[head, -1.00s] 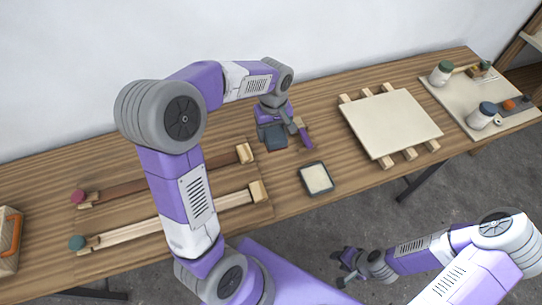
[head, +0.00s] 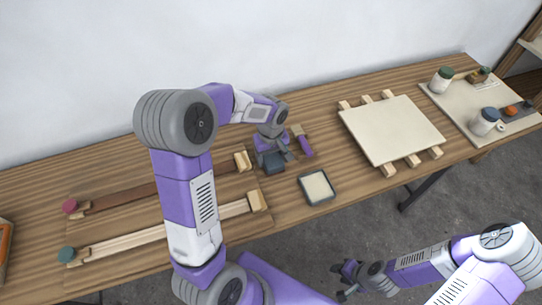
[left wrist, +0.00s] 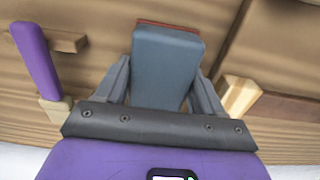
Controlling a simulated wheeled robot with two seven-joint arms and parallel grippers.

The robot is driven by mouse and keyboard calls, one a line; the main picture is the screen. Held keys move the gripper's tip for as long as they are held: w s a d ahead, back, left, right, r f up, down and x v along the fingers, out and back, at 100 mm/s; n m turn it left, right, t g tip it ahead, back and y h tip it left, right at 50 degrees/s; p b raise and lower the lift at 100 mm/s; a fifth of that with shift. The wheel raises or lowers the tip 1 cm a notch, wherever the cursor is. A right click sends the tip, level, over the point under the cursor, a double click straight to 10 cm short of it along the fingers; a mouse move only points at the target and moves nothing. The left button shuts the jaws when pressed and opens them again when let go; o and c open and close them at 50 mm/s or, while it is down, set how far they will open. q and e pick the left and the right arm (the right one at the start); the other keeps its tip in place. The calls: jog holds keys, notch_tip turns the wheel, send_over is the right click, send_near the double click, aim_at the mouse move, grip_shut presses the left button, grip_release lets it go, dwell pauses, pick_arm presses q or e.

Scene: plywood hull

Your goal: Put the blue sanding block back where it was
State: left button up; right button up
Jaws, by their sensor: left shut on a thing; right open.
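The blue sanding block (head: 273,163) is held in my left gripper (head: 276,153), over the bench just left of a purple-handled brush. In the left wrist view the block (left wrist: 165,65) sits between the two fingers, with a thin reddish-brown layer along its far edge. My left gripper (left wrist: 163,90) is shut on it. I cannot tell whether the block touches the bench. My right gripper (head: 345,281) is open and empty, out in front of the bench over the floor.
The purple-handled brush (head: 305,145) lies close to the left gripper. A dark-rimmed tray (head: 317,187) is in front. Clamps (head: 155,188) lie left. A pale panel on strips (head: 390,130) and a board with jars (head: 460,100) are right.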

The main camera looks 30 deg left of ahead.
aim_at(271, 155)
pick_arm(q)
jog(key=shift+f, duration=0.2)
jog(key=o, duration=1)
jog(key=shift+r, duration=0.15)
jog(key=shift+r, duration=0.3)
notch_tip(271, 155, up, 12)
jog(key=p, duration=0.3)
jog(key=shift+f, duration=0.2)
